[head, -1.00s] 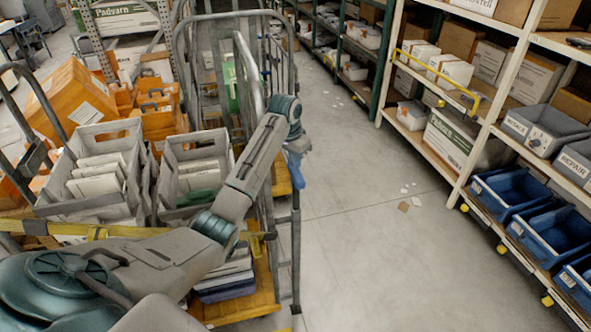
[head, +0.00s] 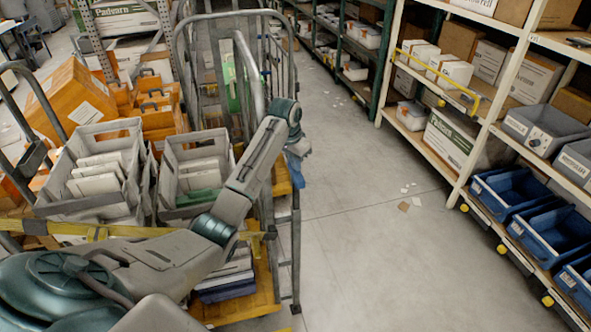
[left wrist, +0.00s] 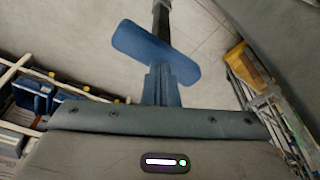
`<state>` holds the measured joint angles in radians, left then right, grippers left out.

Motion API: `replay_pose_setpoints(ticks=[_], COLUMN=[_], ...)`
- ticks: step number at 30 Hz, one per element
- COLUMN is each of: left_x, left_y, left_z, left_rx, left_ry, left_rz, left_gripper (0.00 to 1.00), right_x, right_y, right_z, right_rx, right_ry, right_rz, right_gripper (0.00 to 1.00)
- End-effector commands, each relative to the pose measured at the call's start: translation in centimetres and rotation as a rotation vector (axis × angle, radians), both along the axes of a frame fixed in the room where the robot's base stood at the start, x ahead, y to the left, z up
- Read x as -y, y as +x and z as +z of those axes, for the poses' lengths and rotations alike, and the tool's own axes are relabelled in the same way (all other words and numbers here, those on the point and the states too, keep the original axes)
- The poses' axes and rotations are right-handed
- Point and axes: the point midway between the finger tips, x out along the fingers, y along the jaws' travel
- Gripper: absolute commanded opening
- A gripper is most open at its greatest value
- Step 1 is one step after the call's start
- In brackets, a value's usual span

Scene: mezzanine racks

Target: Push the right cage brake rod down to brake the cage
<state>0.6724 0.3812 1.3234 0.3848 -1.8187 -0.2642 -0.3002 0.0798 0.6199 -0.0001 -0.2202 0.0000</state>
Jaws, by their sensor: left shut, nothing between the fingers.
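The right cage's brake rod (head: 296,250) is a thin dark upright post at the cage's near right corner. A blue paddle (left wrist: 137,44) at its top shows in the left wrist view, with the dark rod (left wrist: 160,20) beyond it. In the head view the blue paddle (head: 298,178) is mostly hidden beneath my left gripper. My left gripper (head: 298,152) points down over the paddle. In the left wrist view its blue-grey fingers (left wrist: 160,82) are shut, empty, and overlap the paddle's edge; whether they touch cannot be told. My right gripper is not in view.
Open floor (head: 370,260) lies to the right, then racks with blue bins (head: 490,207). Paper scraps lie on the floor.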

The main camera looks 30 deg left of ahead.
Motion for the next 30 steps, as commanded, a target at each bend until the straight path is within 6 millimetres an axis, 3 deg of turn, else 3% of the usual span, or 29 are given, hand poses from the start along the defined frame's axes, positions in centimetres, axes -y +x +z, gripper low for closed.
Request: replay_pose_setpoints(ticks=[30], left_x=[0.1], left_y=[-0.1], left_z=[-5.4], left_rx=[-0.003], left_ry=[-0.001], left_rz=[0.0], left_gripper=[0.0], right_x=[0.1], right_y=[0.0], right_z=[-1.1], right_rx=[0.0], right_ry=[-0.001], right_rz=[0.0], right_gripper=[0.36])
